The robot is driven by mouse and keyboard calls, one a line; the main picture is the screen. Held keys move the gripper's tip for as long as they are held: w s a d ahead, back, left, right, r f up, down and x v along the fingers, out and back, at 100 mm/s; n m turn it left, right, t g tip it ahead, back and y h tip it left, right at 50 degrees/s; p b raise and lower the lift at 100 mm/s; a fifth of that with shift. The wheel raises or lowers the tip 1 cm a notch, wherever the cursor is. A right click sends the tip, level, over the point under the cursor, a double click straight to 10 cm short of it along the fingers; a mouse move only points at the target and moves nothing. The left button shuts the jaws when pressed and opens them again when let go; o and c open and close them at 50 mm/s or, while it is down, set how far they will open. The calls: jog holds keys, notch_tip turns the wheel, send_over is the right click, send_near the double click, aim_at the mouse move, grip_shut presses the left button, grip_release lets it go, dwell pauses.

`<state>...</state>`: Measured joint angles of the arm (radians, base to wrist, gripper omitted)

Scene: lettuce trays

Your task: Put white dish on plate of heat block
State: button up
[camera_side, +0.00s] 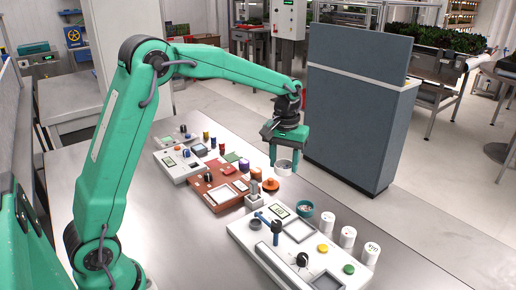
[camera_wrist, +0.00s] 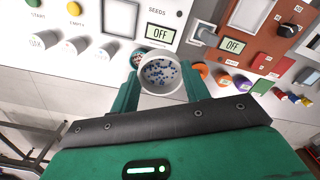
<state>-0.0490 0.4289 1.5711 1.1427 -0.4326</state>
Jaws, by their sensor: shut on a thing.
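My gripper (camera_side: 285,157) is shut on the white dish (camera_side: 284,168), holding it above the table. In the wrist view the dish (camera_wrist: 165,92) sits between the two green fingers, with small blue and white bits inside it. No readable label marks the heat block, so I cannot tell for sure which device it is. Candidates with square plates are the near white panel (camera_side: 262,238), the red-brown panel (camera_side: 216,201) in the middle and the far white panel (camera_side: 171,164). The dish is apart from all of these.
A teal dish (camera_side: 305,208) stands beside the near panel, partly hidden behind the white dish in the wrist view. An orange cap (camera_side: 270,185) and several small coloured pots are close by. White cylinders (camera_side: 348,237) line the near right edge. The front left table is clear.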

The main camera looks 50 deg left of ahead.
jog(key=s+a+n, duration=0.2)
jog(key=s+a, duration=0.3)
jog(key=a, duration=0.3)
jog(key=s+a+n, duration=0.1)
jog(key=s+a, duration=0.5)
jog(key=a, duration=0.3)
notch_tip(320, 180, down, 7)
jog(key=shift+w+d, duration=0.2)
jog(key=shift+w, duration=0.05)
jog(key=shift+f, duration=0.3)
jog(key=shift+f, duration=2.45)
jog(key=shift+f, duration=0.65)
